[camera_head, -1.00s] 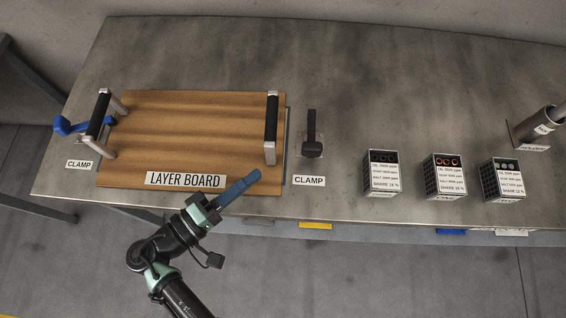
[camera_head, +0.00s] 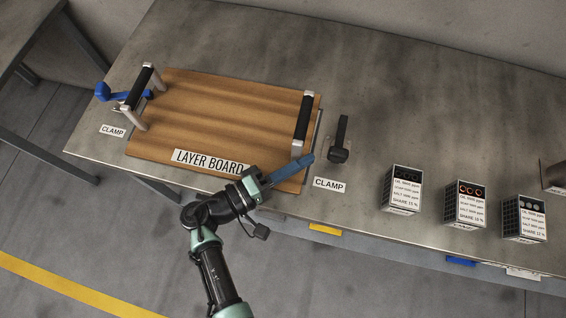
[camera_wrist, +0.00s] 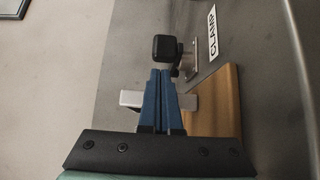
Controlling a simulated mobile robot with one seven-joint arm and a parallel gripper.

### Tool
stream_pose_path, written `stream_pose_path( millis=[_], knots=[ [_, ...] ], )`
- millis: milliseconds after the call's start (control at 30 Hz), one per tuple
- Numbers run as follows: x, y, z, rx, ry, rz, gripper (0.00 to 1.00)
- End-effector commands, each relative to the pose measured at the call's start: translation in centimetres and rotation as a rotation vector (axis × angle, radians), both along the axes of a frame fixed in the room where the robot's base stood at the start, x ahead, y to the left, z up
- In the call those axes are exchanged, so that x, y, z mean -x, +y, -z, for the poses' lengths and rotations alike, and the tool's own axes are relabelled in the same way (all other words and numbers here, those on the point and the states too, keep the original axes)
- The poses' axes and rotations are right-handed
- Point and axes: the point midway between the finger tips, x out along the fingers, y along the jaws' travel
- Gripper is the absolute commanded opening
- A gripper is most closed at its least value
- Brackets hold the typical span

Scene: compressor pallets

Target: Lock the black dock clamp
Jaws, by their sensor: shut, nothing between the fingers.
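The black dock clamp (camera_head: 341,140) stands on the table just right of the layer board, its black arm pointing to the back of the table and its thick knob end toward the front. It also shows in the wrist view (camera_wrist: 165,48), just beyond my fingertips. My gripper (camera_head: 308,160) is shut and empty, with its blue fingers together. In the head view it reaches over the board's front right corner, left of the clamp and apart from it. In the wrist view the fingers (camera_wrist: 161,75) point at the clamp's knob.
The wooden layer board (camera_head: 220,110) has two upright handles; the right handle (camera_head: 303,122) is close to my fingers. A blue clamp (camera_head: 112,94) sits at the board's left. Several labelled boxes (camera_head: 402,190) stand to the right. The table behind them is clear.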

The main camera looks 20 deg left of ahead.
Motion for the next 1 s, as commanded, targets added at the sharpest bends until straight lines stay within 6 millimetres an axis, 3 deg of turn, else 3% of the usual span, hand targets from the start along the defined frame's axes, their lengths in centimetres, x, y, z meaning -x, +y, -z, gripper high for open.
stream_pose_path(
  millis=[300, 1000],
  knots=[
    [-1.9, -1.8, 0.0, -0.001, -0.001, 0.000, 0.00],
    [-1.5, -2.5, 0.0, 0.000, 0.001, -0.053, 0.00]
  ],
)
